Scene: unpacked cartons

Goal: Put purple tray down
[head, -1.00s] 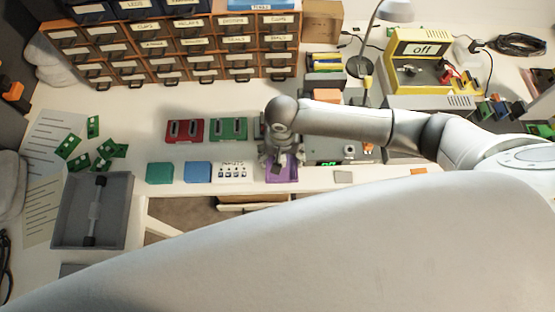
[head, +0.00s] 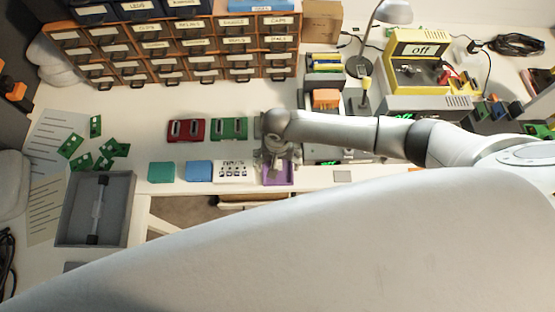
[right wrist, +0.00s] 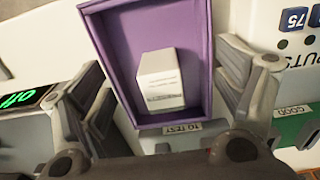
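The purple tray (head: 284,182) is near the front edge of the white bench, beside a white card with small printed pictures. In the right wrist view the purple tray (right wrist: 205,20) holds a small white box (right wrist: 160,80) and has a "TO TEST" label on its near edge. My right gripper (head: 275,160) is over the tray's far part. In the right wrist view its fingers (right wrist: 168,88) are spread on either side of the tray, with a gap visible at the right wall. The left gripper is not in view.
Teal (head: 161,172) and blue (head: 199,171) blocks and the printed card (head: 232,171) stand left of the tray. Red (head: 186,130) and green (head: 229,129) pieces lie behind. A device with a green display (head: 328,162) is close on the right. A grey tray (head: 125,215) is far left.

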